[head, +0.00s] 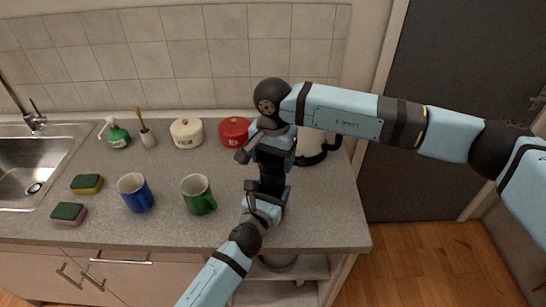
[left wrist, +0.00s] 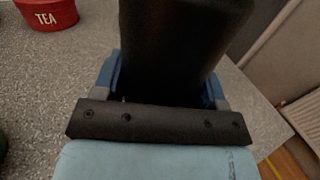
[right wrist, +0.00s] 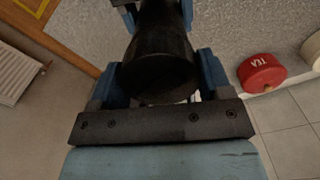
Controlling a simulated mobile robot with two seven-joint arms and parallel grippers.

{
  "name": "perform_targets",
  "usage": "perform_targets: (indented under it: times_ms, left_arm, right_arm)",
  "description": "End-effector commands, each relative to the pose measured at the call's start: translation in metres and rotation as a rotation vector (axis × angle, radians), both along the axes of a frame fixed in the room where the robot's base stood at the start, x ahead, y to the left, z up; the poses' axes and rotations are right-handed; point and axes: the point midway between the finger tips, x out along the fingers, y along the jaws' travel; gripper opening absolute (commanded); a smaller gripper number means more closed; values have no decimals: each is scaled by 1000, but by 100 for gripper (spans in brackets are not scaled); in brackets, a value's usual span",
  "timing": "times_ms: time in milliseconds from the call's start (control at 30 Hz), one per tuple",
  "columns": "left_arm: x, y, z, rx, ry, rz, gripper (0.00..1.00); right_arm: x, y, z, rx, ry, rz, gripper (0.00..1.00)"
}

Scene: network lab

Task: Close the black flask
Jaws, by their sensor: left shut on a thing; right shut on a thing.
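The black flask (head: 271,181) is upright near the counter's right end, between my two grippers. My left gripper (head: 267,195) is shut around its lower body, from the front. The dark body also fills the middle of the left wrist view (left wrist: 182,45). My right gripper (head: 272,147) comes from above and is shut on the flask's top end, where the lid would be. The right wrist view shows that round black end (right wrist: 160,77) between the blue fingers. The fingers hide the joint, so I cannot tell whether a separate lid is seated there.
A red TEA pot (head: 234,131) and a cream pot (head: 186,132) stand behind to the left. A green mug (head: 197,196) and a blue mug (head: 135,194) are left of the flask. A kettle (head: 313,149) is partly hidden behind my right arm. The sink (head: 30,165) is far left.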

Motion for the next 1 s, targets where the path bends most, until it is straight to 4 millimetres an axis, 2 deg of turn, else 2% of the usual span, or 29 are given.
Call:
perform_targets:
  times_ms: [167,800,900,1000]
  left_arm:
    - [0,0,-1,-1,1,1,0]
    - [0,1,-1,-1,3,2,0]
    - [0,1,-1,-1,3,2,0]
    - [0,1,-1,-1,3,2,0]
  right_arm:
    - [0,0,0,0,0,-293,44]
    - [-1,0,-2,0,2,-1759,44]
    - [-1,0,-2,0,1,-1963,44]
    - [-1,0,-2,0,1,-2097,44]
